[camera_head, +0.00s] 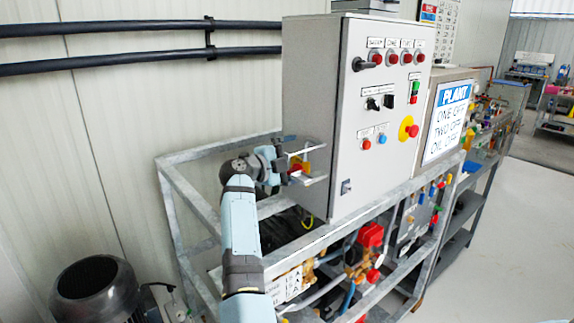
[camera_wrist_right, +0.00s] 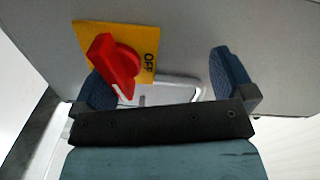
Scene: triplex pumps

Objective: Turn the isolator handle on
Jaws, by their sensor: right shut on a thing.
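The isolator handle (camera_wrist_right: 116,66) is a red rotary knob on a yellow plate (camera_wrist_right: 91,37) marked OFF. In the head view the isolator handle (camera_head: 296,167) is small and partly hidden, on the left side wall of the grey control cabinet (camera_head: 353,163). My right gripper (camera_head: 307,169) is at this wall. In the right wrist view the blue fingertips of my right gripper (camera_wrist_right: 165,85) stand well apart. The exact contact is partly hidden. My left gripper is not in view.
The cabinet stands on a grey metal frame (camera_head: 186,198) with pipes and a red valve part (camera_head: 370,235) below. A dark motor (camera_head: 95,288) stands at the lower left. A PLANT sign (camera_head: 447,122) is right of the cabinet. Open floor (camera_head: 505,235) lies at the right.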

